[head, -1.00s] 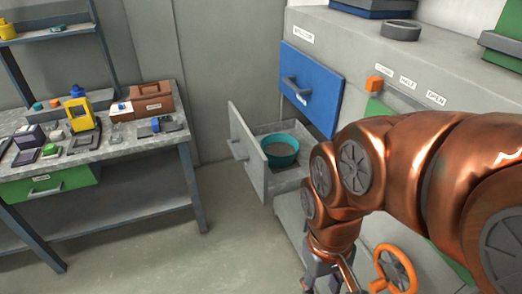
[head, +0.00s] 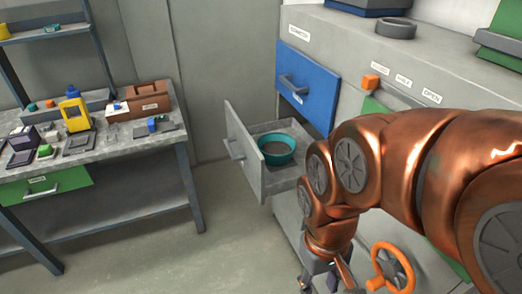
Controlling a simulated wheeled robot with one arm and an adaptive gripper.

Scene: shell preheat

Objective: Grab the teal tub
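The teal tub (head: 278,158) is a round open bowl. It sits upright inside the pulled-out grey drawer (head: 247,160), below the blue drawer front. The near part of the drawer front and wall hides a little of its lower side. My gripper (head: 322,284) hangs at the bottom of the head view, below and to the right of the tub and apart from it. Its fingertips are cut off by the frame edge, so I cannot tell whether it is open or shut.
A blue drawer front (head: 307,82) sits above the open drawer. An orange handwheel (head: 391,268) is right of my gripper. A workbench (head: 150,143) with a yellow device (head: 76,116) and a brown toolbox (head: 147,101) stands at left. The floor (head: 190,255) between is clear.

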